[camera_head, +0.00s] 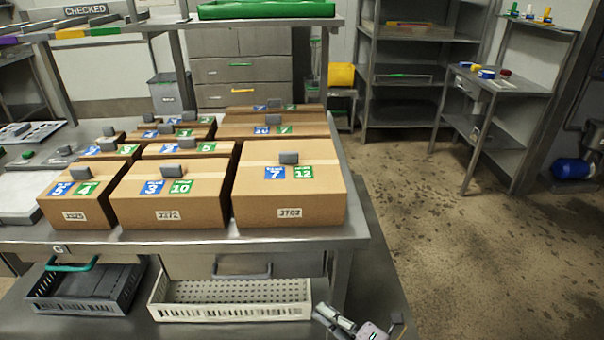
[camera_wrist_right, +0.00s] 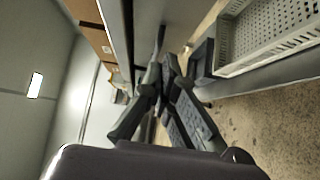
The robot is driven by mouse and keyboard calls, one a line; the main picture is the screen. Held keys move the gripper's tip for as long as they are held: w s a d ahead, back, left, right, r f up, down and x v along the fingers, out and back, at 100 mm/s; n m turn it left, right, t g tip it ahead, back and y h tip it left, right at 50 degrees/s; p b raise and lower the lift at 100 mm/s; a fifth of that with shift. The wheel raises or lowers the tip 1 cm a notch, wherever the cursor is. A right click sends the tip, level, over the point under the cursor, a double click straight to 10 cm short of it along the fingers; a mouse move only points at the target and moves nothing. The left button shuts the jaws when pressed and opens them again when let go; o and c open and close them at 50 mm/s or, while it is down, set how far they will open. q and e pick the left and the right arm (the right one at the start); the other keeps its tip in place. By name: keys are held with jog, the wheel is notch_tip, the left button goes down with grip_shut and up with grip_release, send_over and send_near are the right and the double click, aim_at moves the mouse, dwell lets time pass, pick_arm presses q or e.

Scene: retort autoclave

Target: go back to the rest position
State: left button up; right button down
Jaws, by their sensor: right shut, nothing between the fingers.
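My right gripper (camera_head: 324,311) shows at the bottom edge of the head view, just right of the cream basket and low in front of the table. Its fingers (camera_wrist_right: 165,70) are in the middle of the right wrist view, closed with nothing held. Much of the right arm is cut off by the lower edge of the head view. My left gripper is not in either view.
A steel table (camera_head: 350,225) bears several cardboard boxes (camera_head: 290,205). Below it sit a cream basket (camera_head: 230,312) and a dark basket (camera_head: 80,305). Shelving (camera_head: 405,125) and a side table (camera_head: 500,85) stand behind. The speckled floor (camera_head: 450,250) at right is clear.

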jog(key=d+f+m+h+p, duration=0.2)
jog(key=d+f+m+h, duration=0.5)
jog(key=f, duration=0.7)
jog(key=s+d+f+m+g+h+p, duration=0.1)
jog(key=s+d+f+m+g+h, duration=0.1)
jog(key=s+d+f+m, duration=0.4)
jog(key=s+d+f+m+g+h, duration=0.2)
jog(key=s+f+m, duration=0.15)
jog(key=f, duration=0.55)
jog(key=s+f+m+g, duration=0.2)
jog(key=s+f, duration=0.2)
jog(key=s, duration=0.6)
jog(key=s+f+m+g+h+p, duration=0.1)
jog(key=s+f+m+g, duration=0.2)
jog(key=s, duration=0.7)
jog(key=s+d+f+m+g, duration=0.1)
jog(key=s+f, duration=0.4)
jog(key=s, duration=0.5)
jog(key=shift+s+f+m+g+h+p, duration=0.2)
jog(key=shift+s+m+g+h+p, duration=0.2)
jog(key=shift+m+g, duration=0.6)
jog(key=shift+d, duration=0.1)
